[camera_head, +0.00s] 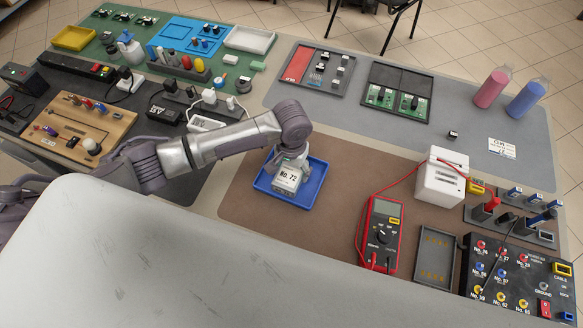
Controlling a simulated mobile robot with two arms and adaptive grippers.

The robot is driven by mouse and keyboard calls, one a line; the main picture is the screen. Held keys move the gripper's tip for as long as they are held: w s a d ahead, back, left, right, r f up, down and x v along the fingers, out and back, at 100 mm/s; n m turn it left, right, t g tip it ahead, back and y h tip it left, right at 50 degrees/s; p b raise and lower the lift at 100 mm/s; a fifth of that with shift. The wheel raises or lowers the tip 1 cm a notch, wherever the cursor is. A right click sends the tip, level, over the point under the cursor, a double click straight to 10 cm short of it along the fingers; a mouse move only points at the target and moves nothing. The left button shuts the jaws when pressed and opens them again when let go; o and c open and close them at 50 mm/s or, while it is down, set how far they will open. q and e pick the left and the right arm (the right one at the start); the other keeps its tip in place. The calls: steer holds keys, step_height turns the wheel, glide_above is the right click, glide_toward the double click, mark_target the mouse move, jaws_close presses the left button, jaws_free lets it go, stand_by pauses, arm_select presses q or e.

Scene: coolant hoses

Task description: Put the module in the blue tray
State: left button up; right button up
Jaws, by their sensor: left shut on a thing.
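The module (287,179) is a small pale block with a label reading "No. 72". It is at the blue tray (312,186), inside the tray's outline in the head view. Whether it touches the tray floor I cannot tell. My left gripper (290,160) is above the module and shut on its top end. My left arm reaches in from the left and hides part of the tray's far side. My right gripper is not in view.
A red multimeter (380,236) and a dark shallow tray (434,256) stand to the right. A white box (440,178) and a black socket panel (515,275) are farther right. A wooden board (84,130) lies left. The brown mat (345,170) is bare around the blue tray.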

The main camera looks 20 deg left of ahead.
mark_target(291, 170)
arm_select(q)
steer(key=o, duration=1.5)
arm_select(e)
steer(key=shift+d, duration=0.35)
arm_select(q)
step_height(291, 170, up, 12)
steer(key=shift+r+b, duration=0.1)
steer(key=shift+b, duration=0.25)
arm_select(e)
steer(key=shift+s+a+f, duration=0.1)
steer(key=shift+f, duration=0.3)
